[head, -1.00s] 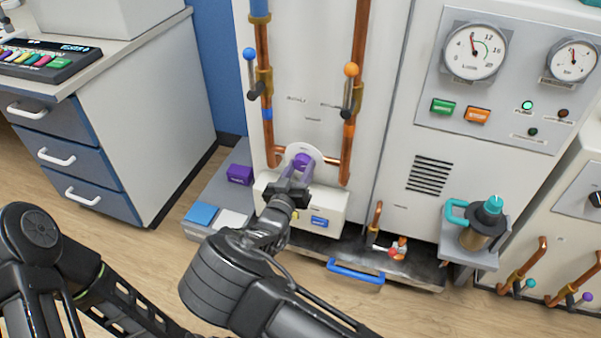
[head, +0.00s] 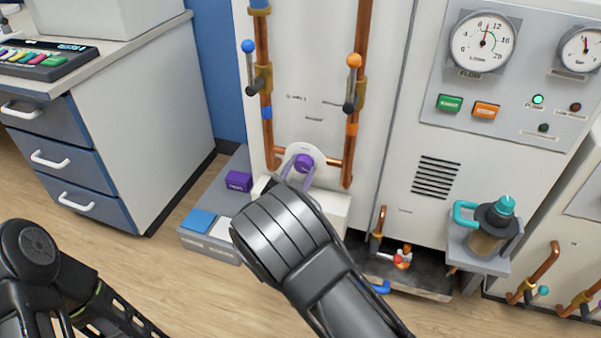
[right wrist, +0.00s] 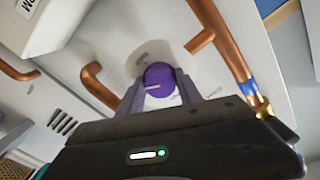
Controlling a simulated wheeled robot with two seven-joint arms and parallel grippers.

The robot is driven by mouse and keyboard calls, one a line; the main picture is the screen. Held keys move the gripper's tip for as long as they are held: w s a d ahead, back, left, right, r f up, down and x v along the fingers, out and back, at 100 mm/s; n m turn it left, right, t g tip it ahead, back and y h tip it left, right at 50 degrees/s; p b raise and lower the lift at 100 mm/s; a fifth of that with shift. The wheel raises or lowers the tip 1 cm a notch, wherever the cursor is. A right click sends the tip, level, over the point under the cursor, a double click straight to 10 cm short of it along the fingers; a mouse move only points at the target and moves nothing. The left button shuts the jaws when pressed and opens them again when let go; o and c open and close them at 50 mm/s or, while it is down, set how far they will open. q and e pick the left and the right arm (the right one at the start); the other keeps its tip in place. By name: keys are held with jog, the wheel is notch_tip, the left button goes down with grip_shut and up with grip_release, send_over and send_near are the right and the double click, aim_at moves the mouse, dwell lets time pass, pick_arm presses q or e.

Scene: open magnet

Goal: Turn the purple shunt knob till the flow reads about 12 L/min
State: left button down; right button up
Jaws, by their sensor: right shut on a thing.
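The purple shunt knob (head: 303,162) sits on a round white plate low on the white cabinet, between two copper pipes. It also shows in the right wrist view (right wrist: 159,78), with a white mark on its face. My right gripper (right wrist: 161,90) is shut on the knob, a finger on each side; in the head view its grey fingers show (head: 299,172), and my arm hides the rest. The flow gauge (head: 483,42) at the upper right has its needle nearly upright, leaning right, between 8 and 12. Only part of my left arm shows at the lower left; its gripper is out of view.
Blue-tipped (head: 248,46) and orange-tipped (head: 354,60) valve levers stand above the knob on the pipes. A purple block (head: 238,181) is at its left. A teal-handled jug (head: 492,226) stands at the right. A drawer unit (head: 150,130) is at the left.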

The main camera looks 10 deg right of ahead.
dwell(0.5)
jog(key=o, duration=1.4)
jog(key=shift+c, duration=0.2)
jog(key=p+v, duration=0.1)
jog(key=v, duration=0.6)
jog(key=shift+s+a+p, duration=0.25)
jog(key=shift+s+p, duration=0.1)
jog(key=shift+p, duration=0.05)
